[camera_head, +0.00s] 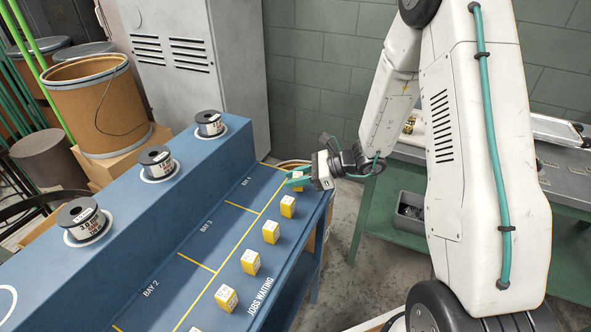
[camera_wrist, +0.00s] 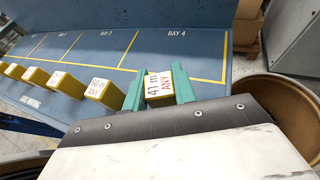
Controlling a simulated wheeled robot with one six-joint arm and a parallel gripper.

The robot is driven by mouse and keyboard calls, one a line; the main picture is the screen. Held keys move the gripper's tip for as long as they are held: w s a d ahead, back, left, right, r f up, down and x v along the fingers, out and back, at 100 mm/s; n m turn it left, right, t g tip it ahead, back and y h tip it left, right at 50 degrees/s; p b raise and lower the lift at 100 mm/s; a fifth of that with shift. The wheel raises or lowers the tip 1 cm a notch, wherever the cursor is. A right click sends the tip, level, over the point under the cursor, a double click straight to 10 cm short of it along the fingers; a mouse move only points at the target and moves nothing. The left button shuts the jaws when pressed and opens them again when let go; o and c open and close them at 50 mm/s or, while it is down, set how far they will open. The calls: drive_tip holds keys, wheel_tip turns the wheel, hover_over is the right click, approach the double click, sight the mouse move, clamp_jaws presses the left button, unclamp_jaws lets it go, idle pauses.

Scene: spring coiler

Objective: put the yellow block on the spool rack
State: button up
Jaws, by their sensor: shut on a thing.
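My gripper (camera_head: 293,181) has teal fingers and is at the far end of the blue bench, by the bay 4 marking. It is shut on a yellow block (camera_wrist: 160,86) with a white top label reading "41 m ANY", one finger on each side. In the head view the fingers partly hide this block (camera_head: 299,188). I cannot tell whether it touches the bench. The spool rack (camera_head: 120,185) appears to be the raised blue step along the back of the bench, bearing black spools on white seats (camera_head: 158,162) and an empty white ring at the near left.
Several other yellow blocks (camera_head: 271,232) stand in the "JOBS WAITING" row, the closest (camera_wrist: 103,90) just left of my gripper. A grey cabinet (camera_head: 195,60) and a brown drum (camera_head: 97,105) stand behind.

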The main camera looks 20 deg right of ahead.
drive_tip(key=shift+f, duration=0.55)
drive_tip(key=shift+f, duration=0.15)
drive_tip(key=o, duration=1.1)
drive_tip(key=v, duration=0.8)
drive_tip(key=shift+f, duration=0.1)
drive_tip(key=s+n, duration=0.1)
drive_tip(key=s+g, duration=0.1)
drive_tip(key=s+a+n+g, duration=0.1)
drive_tip(key=shift+s+f+n, duration=0.3)
drive_tip(key=s+r+n+h, duration=0.4)
drive_tip(key=s+r+n, duration=0.2)
drive_tip(key=s+r, duration=0.1)
drive_tip(key=s+r+n+g+h, duration=0.1)
drive_tip(key=s+r+n+h, duration=0.3)
drive_tip(key=s+r+n, duration=0.3)
drive_tip(key=s+r+n+g+h, duration=0.1)
drive_tip(key=s+r+n+h, duration=0.3)
drive_tip(key=s, duration=0.7)
drive_tip(key=shift+a+r+n+h, duration=0.15)
drive_tip(key=shift+r+n, duration=0.55)
drive_tip(key=shift+r, duration=0.45)
drive_tip(key=shift+a+r+n+h, duration=0.15)
drive_tip(key=shift+r+n, duration=0.55)
drive_tip(key=shift+r, duration=0.4)
